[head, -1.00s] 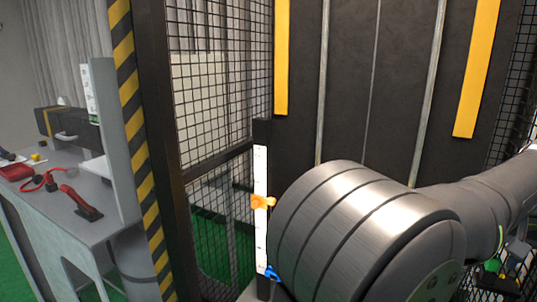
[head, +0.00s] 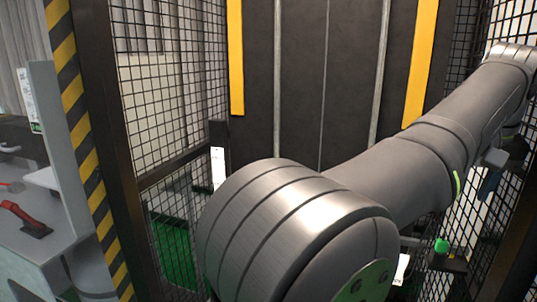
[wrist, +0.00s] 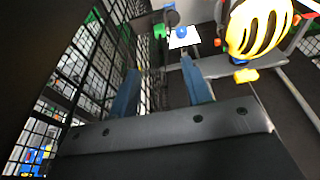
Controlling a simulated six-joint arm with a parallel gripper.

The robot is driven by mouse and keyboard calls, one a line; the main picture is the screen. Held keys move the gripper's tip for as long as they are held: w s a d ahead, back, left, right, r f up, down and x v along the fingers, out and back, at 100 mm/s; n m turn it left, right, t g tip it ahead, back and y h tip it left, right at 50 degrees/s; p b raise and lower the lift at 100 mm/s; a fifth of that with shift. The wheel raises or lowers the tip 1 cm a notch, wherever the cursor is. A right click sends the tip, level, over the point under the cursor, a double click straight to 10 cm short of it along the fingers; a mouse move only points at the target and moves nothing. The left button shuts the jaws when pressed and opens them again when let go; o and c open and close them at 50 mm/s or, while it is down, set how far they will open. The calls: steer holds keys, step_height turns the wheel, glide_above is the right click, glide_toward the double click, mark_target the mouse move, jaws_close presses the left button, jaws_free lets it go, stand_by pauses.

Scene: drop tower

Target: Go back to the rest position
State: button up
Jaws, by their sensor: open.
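My gripper (wrist: 161,66) shows in the wrist view as two blue fingers standing well apart. It is open, with nothing between the fingers. In the head view my grey arm runs from the lower middle up to the right, and its far end is by the mesh at the right edge. The fingers are hard to make out there.
Mesh panels (head: 175,90) and a striped post (head: 85,150) stand left, with a bench (head: 35,250) and red tool (head: 25,218) beyond. A dark back wall (head: 300,70) has yellow strips (head: 236,60). A green piece (head: 441,245) is below my arm. The wrist view shows a yellow ribbed object (wrist: 260,28).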

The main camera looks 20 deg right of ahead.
mark_target(443, 241)
steer(key=x, duration=1.4)
steer(key=shift+f, duration=0.25)
step_height(443, 241, up, 6)
steer(key=shift+r, duration=0.1)
steer(key=shift+w+d+f, duration=0.3)
steer(key=shift+w+d, duration=0.1)
